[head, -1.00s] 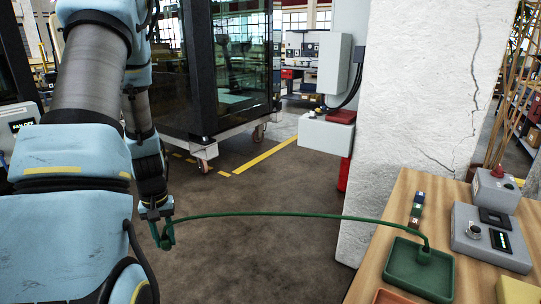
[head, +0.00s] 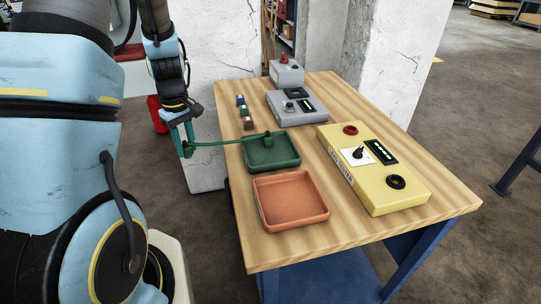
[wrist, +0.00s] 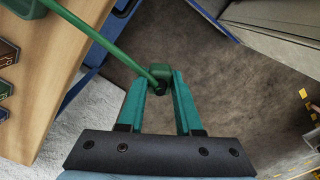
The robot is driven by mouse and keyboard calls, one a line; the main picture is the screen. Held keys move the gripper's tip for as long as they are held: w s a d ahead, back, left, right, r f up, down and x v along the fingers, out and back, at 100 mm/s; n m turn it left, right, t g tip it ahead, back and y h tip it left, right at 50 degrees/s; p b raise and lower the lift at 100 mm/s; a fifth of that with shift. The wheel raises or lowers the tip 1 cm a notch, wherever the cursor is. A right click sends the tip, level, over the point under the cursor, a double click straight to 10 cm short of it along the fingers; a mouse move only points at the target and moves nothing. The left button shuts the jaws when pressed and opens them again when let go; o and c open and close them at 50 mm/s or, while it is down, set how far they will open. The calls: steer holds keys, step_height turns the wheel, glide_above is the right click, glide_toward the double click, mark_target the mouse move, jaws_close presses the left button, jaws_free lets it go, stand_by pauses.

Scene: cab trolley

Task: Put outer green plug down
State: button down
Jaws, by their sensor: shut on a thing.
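My gripper (head: 182,140) is shut on a green plug (head: 187,151) at one end of a green cable (head: 220,143). It holds the plug in the air just left of the table's edge. In the wrist view the plug (wrist: 160,74) sits between the teal fingertips (wrist: 160,88), with the floor below it. The cable's other end has a second green plug (head: 267,138), which rests in the green tray (head: 281,164) on the table.
On the wooden table (head: 392,230) are an orange tray (head: 272,222), a yellow control box (head: 400,192), grey control boxes (head: 290,104) and small coloured blocks (head: 243,112). A white pillar (head: 215,60) stands behind. Bare wood shows at the table's front.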

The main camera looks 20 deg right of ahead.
steer(key=d+r+n, duration=0.1)
steer(key=d, duration=0.2)
steer(key=s+d+r+n, duration=0.1)
steer(key=d+n, duration=0.1)
steer(key=d, duration=0.2)
steer(key=s+d+r+n+b, duration=0.1)
steer(key=d, duration=0.3)
steer(key=shift+d+r+n, duration=0.1)
steer(key=shift+r+n, duration=0.2)
steer(key=shift+r, duration=0.05)
steer(key=s+d+r+n, duration=0.5)
steer(key=s+d+n, duration=0.15)
steer(key=d, duration=0.45)
step_height(320, 180, down, 10)
steer(key=shift+s+r+p, duration=0.1)
steer(key=shift+s+p, duration=0.05)
steer(key=shift+p, duration=0.25)
steer(key=shift+f, duration=0.2)
steer(key=c, duration=0.9)
jaws_free()
steer(key=shift+o, duration=0.2)
steer(key=shift+r, duration=0.1)
